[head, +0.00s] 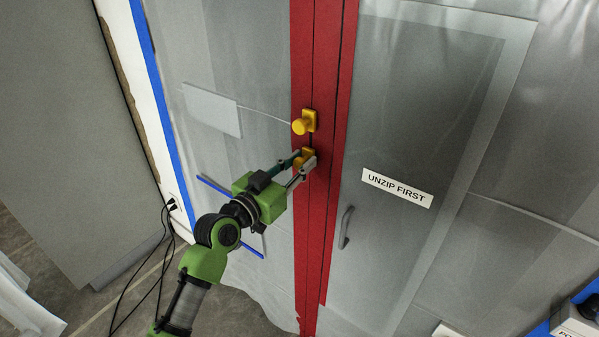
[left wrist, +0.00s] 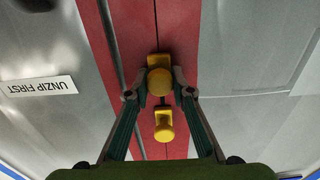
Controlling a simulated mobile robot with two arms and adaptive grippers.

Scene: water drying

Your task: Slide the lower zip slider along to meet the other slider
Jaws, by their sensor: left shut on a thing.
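The red zip strip (head: 320,60) runs down the plastic sheet with a dark seam in it. The upper yellow slider (head: 304,122) sits on the seam, its round knob facing out. The lower yellow slider (head: 307,152) is a short way below it, with a gap of red strip between. My left gripper (head: 304,161) is shut on the lower slider's knob. The left wrist view is upside down: the gripped lower slider (left wrist: 158,81) is between the fingertips, and the upper slider (left wrist: 163,124) shows between the fingers, nearer the palm. My right gripper is not in view.
A door with a handle (head: 346,228) and an "UNZIP FIRST" label (head: 397,188) shows behind the sheet on the right. Blue tape (head: 155,80) edges the sheet at left. Black cables (head: 163,235) hang from a wall socket at lower left.

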